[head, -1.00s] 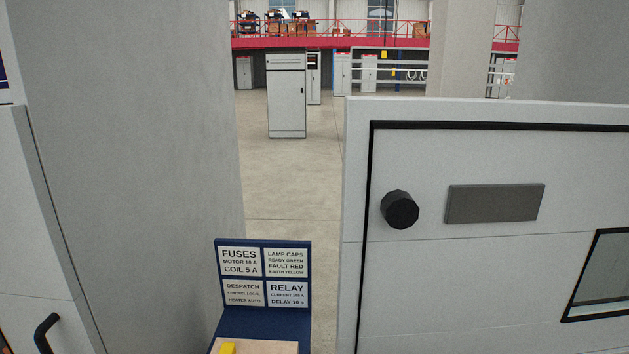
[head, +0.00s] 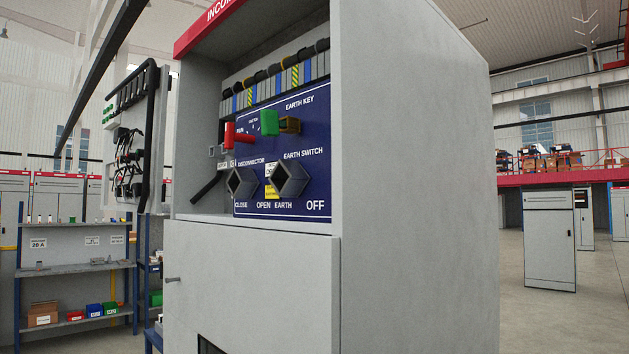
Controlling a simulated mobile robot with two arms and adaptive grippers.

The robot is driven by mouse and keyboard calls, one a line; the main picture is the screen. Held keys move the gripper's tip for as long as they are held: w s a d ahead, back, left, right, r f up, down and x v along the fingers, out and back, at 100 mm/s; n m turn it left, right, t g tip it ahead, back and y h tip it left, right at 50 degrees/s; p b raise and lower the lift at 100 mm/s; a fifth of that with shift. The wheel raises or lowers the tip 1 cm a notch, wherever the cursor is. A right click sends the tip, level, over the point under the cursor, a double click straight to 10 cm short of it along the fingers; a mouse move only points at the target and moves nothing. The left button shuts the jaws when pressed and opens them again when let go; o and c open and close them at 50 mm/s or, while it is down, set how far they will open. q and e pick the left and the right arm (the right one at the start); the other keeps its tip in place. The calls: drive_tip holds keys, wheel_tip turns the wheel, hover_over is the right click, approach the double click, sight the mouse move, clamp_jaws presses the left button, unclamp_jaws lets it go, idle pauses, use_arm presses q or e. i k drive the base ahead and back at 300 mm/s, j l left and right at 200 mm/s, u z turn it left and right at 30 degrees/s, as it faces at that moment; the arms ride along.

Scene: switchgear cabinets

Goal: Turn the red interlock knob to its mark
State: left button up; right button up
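The red interlock knob (head: 237,136) sits at the upper left of the blue panel (head: 315,180) inside the open upper bay of a grey cabinet. Small lettering beside it seems to include "RUN"; which mark it points to is too small to tell. Two dark diamond-shaped sockets, the disconnector (head: 241,184) and the earth switch (head: 289,179), sit below. Neither of my grippers is in view.
The cabinet's side wall (head: 415,190) stands to the right of the bay, and its closed lower front (head: 255,285) is below. Shelves (head: 75,270) with bins stand at left. Open floor with a grey cabinet (head: 549,240) lies at right.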

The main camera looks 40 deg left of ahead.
sight(231, 136)
drive_tip(key=u, duration=1.85)
